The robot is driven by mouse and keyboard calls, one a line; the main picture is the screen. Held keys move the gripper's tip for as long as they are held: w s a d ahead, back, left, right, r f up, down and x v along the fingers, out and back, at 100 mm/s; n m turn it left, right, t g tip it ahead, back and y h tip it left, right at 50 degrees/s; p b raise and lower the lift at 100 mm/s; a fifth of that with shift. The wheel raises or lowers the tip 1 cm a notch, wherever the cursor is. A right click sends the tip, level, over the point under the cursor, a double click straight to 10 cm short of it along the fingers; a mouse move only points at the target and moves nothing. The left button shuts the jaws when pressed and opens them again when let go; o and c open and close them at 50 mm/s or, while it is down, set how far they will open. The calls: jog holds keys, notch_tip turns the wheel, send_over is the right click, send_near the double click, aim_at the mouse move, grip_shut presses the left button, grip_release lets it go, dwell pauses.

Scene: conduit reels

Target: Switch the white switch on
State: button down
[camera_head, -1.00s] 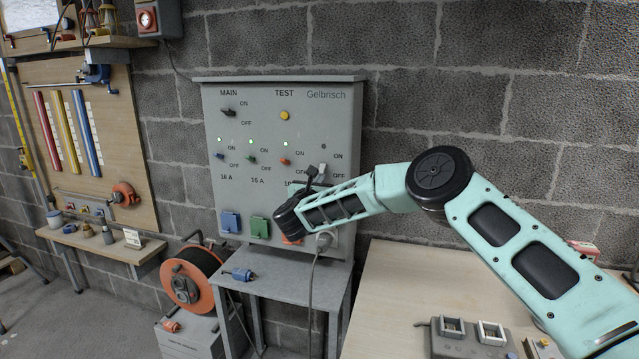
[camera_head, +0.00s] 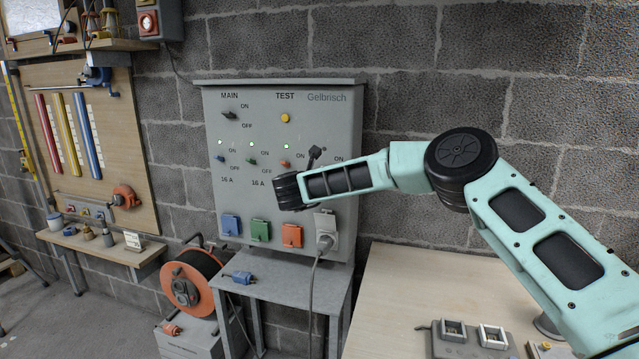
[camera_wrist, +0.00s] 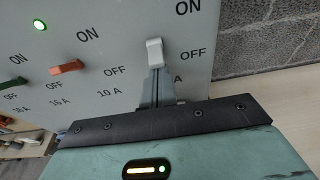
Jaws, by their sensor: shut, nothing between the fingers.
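The white switch (camera_wrist: 154,52) shows in the wrist view, its small white lever to the left of its OFF label and lower than its ON label. My gripper (camera_wrist: 157,74) is shut and empty, with its fingertips at the lower end of the lever. They overlap it in the picture; I cannot tell whether they touch. In the head view the switch is hidden behind my arm, and my fingers cannot be made out there. The switch sits on the grey panel (camera_head: 263,112).
Red (camera_wrist: 68,68) and green (camera_wrist: 14,83) levers stand to the left of the white one. Blue (camera_head: 231,225), green (camera_head: 260,230) and orange (camera_head: 292,236) sockets line the panel's lower part. A grey plug with a cable (camera_head: 325,240) sits at lower right. A wooden table (camera_head: 400,285) stands to the right.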

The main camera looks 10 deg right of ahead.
jog(key=r+g+y+p, duration=0.1)
jog(key=g+p, duration=0.1)
jog(key=shift+s+r+g+y, duration=0.1)
jog(key=shift+r+g+y, duration=0.1)
jog(key=shift+g+y, duration=0.15)
jog(key=shift+r, duration=0.2)
jog(key=shift+r, duration=0.6)
jog(key=shift+r, duration=0.15)
